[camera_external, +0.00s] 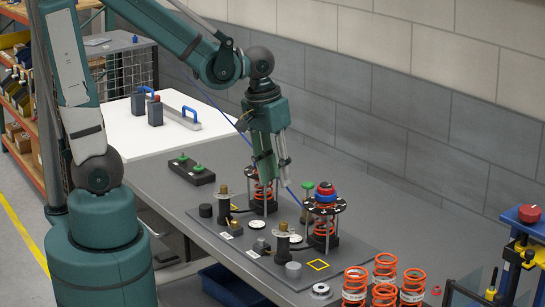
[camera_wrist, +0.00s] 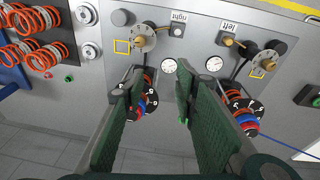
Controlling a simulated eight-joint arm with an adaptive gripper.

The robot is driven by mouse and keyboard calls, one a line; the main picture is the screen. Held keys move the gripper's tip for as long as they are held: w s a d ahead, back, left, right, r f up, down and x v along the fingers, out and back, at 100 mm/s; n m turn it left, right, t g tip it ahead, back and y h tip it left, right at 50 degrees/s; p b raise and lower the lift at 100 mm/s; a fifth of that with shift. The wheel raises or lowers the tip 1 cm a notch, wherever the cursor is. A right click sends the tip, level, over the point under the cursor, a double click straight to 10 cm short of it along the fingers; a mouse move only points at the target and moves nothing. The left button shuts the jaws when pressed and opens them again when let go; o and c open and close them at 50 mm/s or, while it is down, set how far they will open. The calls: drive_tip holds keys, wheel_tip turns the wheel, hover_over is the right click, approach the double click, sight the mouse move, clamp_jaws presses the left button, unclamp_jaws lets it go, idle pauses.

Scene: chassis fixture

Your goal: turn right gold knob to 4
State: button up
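In the external view, the right gold knob (camera_external: 283,228) sits on top of a dark post on the grey plate. In the wrist view, gold-brown parts (camera_wrist: 149,26) show at the round dial by the "right" label (camera_wrist: 179,16); its numbers are too small to read.
The right spring unit (camera_external: 325,225) has a red and blue top and stands close to the right knob. Loose orange springs (camera_external: 385,293) stand at the front right. A black box with green buttons (camera_external: 191,168) lies at the left. A grey wall runs behind the table.

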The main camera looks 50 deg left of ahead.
sight(283, 222)
drive_tip(key=shift+n+g+y, duration=0.3)
drive_tip(key=shift+g, duration=0.6)
drive_tip(key=shift+s+d+f+p, duration=0.25)
drive_tip(key=shift+d+f+p, duration=0.15)
drive_tip(key=shift+d, duration=0.45)
drive_tip(key=shift+s+d+f+p, duration=0.2)
drive_tip(key=shift+d+f+p, duration=0.25)
drive_tip(key=shift+d, duration=0.4)
drive_tip(key=shift+s+d+f+p, duration=0.25)
drive_tip(key=shift+d+f+p, duration=0.15)
drive_tip(key=shift+d, duration=0.45)
drive_tip(key=shift+f, duration=3.85)
drive_tip(key=shift+c, duration=0.5)
drive_tip(key=c, duration=0.8)
